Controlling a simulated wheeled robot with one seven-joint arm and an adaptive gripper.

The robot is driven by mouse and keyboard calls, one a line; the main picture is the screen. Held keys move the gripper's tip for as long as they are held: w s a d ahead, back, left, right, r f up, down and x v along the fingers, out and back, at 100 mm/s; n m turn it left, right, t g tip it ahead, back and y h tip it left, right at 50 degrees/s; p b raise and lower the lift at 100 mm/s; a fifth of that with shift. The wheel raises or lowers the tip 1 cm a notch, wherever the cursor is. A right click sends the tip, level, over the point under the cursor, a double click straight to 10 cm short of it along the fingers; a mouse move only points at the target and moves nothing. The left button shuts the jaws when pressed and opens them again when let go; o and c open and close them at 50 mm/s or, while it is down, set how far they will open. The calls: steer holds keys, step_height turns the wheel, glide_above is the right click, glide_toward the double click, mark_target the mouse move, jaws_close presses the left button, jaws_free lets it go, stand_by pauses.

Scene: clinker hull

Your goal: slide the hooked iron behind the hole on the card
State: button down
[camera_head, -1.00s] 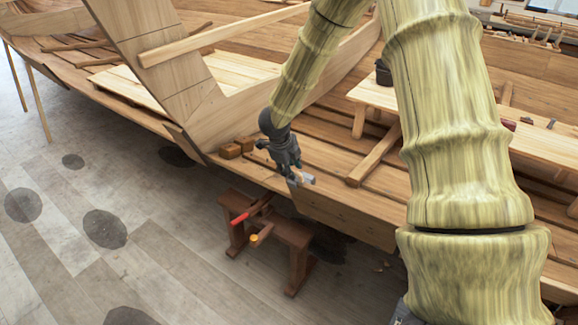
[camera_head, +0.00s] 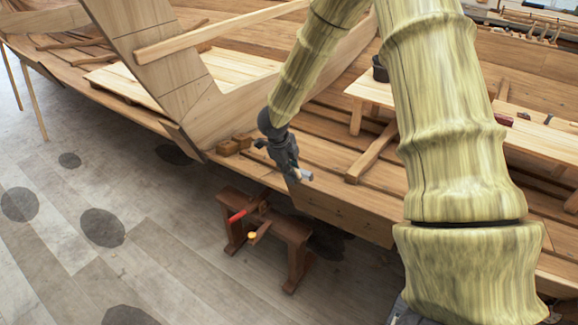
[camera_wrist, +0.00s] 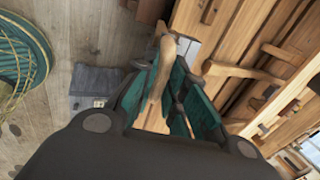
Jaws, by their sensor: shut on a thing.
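My gripper (camera_head: 294,175) is low at the edge of the planked hull, with a small pale grey piece (camera_head: 306,175) at its tip. In the wrist view its teal fingers (camera_wrist: 165,88) are closed around a tan, wooden-looking handle (camera_wrist: 162,66). A grey flat piece (camera_wrist: 188,48) shows just beyond the handle, beside the planks. This is probably the hooked iron, but its hook cannot be made out. I cannot make out the card or its hole in either view.
A brown wooden stool (camera_head: 270,227) with red- and yellow-ended tools stands below the hull. Wooden blocks (camera_head: 234,145) lie on the planks left of my gripper. The floor at left is open.

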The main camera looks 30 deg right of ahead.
steer(key=shift+s+d+b, duration=0.15)
steer(key=shift+s+d, duration=0.25)
steer(key=shift+s, duration=0.45)
steer(key=shift+s+d+b, duration=0.1)
steer(key=shift+s+d, duration=0.25)
steer(key=shift+s, duration=0.45)
steer(key=shift+s+d+b, duration=0.15)
steer(key=shift+s+d, duration=0.25)
steer(key=shift+s, duration=0.45)
steer(key=shift+s, duration=0.1)
steer(key=shift+s+d, duration=0.3)
steer(key=shift+s, duration=0.2)
steer(key=shift+r+p, duration=0.1)
steer(key=shift+p, duration=0.2)
steer(key=c, duration=1.4)
jaws_free()
steer(key=shift+o, duration=0.2)
